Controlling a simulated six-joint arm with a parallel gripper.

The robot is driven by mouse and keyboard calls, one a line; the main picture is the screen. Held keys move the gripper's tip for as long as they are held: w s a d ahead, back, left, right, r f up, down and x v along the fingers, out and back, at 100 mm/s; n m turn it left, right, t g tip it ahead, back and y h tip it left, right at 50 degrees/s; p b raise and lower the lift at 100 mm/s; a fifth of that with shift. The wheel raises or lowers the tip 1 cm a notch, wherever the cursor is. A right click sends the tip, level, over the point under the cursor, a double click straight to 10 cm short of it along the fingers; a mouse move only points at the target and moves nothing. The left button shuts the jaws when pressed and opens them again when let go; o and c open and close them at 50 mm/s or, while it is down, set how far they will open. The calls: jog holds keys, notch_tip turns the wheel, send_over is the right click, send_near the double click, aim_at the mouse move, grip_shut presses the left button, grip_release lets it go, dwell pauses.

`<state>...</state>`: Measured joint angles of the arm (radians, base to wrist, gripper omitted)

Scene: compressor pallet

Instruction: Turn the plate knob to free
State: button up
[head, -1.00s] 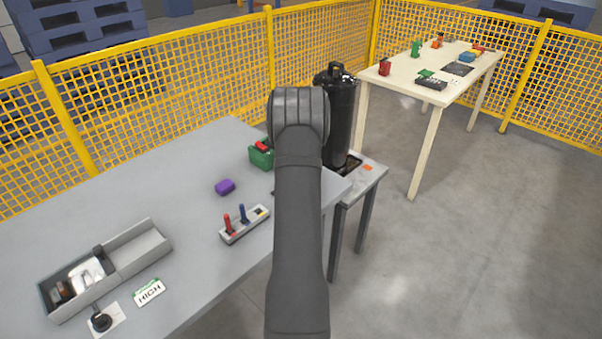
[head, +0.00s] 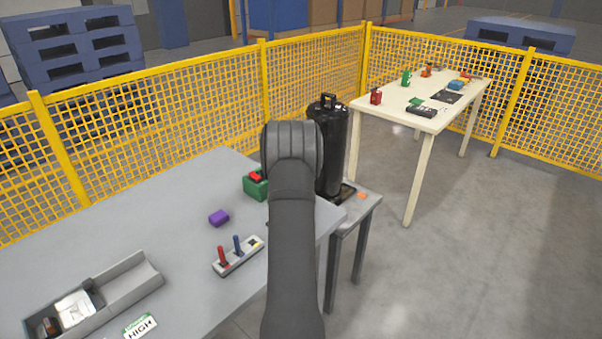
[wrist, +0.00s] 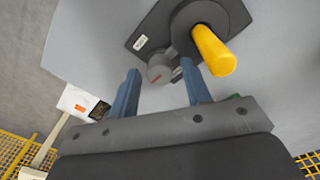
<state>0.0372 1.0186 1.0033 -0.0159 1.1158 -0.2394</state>
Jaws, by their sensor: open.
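In the wrist view a dark plate (wrist: 143,24) is fixed to a large grey surface. A round grey knob (wrist: 158,75) with a red mark sits at its lower edge. A thick yellow handle (wrist: 213,52) sticks out beside the knob, to its right. My gripper (wrist: 159,68) is open, its two blue fingers apart with the knob showing between their tips. I cannot tell whether either finger touches the knob. In the head view my arm hides the gripper, and I cannot make out the plate or knob.
The yellow handle stands close to the right finger. A tall black cylinder (head: 328,150) stands behind my arm. Yellow mesh fencing (head: 200,95) runs behind.

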jog(key=m, duration=0.8)
jog(key=shift+m, duration=0.4)
jog(key=m, duration=0.3)
jog(key=shift+m, duration=0.4)
jog(key=m, duration=0.3)
jog(key=shift+m, duration=0.3)
jog(key=shift+r+m, duration=0.3)
jog(key=shift+r, duration=0.1)
notch_tip(320, 180, up, 17)
jog(key=s+d+r+n+t+y, duration=0.1)
jog(key=s+d+r+n+t, duration=0.2)
jog(key=s+r, duration=0.7)
jog(key=shift+r+n+t, duration=0.3)
jog(key=shift+r+n, duration=0.15)
jog(key=shift+n, duration=0.15)
